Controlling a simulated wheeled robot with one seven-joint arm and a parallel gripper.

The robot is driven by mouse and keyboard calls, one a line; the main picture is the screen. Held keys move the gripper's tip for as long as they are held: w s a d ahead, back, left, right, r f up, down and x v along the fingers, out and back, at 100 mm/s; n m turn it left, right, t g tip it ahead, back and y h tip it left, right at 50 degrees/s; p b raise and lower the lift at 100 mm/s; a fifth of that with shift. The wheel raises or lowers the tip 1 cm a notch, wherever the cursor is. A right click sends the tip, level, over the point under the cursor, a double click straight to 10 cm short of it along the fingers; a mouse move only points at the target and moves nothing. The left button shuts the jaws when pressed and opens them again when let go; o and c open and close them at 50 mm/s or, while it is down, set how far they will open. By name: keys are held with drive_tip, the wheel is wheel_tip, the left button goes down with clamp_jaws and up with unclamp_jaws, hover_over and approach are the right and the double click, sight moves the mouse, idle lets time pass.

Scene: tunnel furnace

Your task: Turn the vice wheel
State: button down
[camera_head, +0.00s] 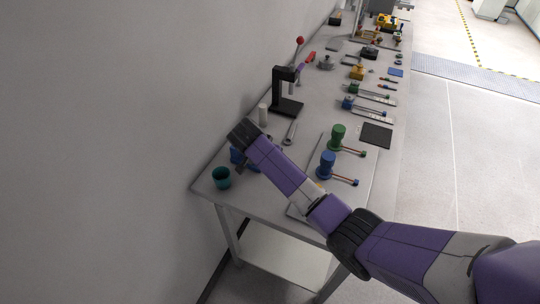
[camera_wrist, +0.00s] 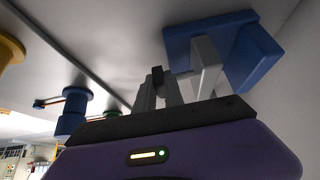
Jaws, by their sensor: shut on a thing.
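The blue vice (camera_head: 236,157) stands at the near left end of the workbench, mostly hidden behind my arm in the head view. In the wrist view its blue body (camera_wrist: 250,60) and grey jaws (camera_wrist: 207,66) fill the upper right. My gripper (camera_wrist: 160,90) is beside the vice, with its grey fingers shut around a small dark part (camera_wrist: 157,76), seemingly the vice wheel's handle. The rest of the wheel is hard to make out. In the head view the black end of my arm hides the fingers.
A teal cup (camera_head: 222,178) stands near the bench corner by the wall. A white cylinder (camera_head: 263,115) and a black press (camera_head: 287,104) stand behind the vice. Blue (camera_head: 326,167) and green (camera_head: 338,137) knobbed fixtures stand to the right. The floor beyond the bench is clear.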

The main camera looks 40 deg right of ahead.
drive_tip(key=shift+s+a+f+h, duration=0.1)
drive_tip(key=shift+f+h, duration=0.05)
drive_tip(key=shift+h, duration=0.45)
drive_tip(key=shift+b, duration=0.3)
drive_tip(key=c, duration=1.4)
unclamp_jaws()
drive_tip(key=shift+c, duration=0.2)
drive_tip(key=b+v, duration=0.1)
drive_tip(key=v, duration=0.7)
drive_tip(key=shift+s, duration=0.1)
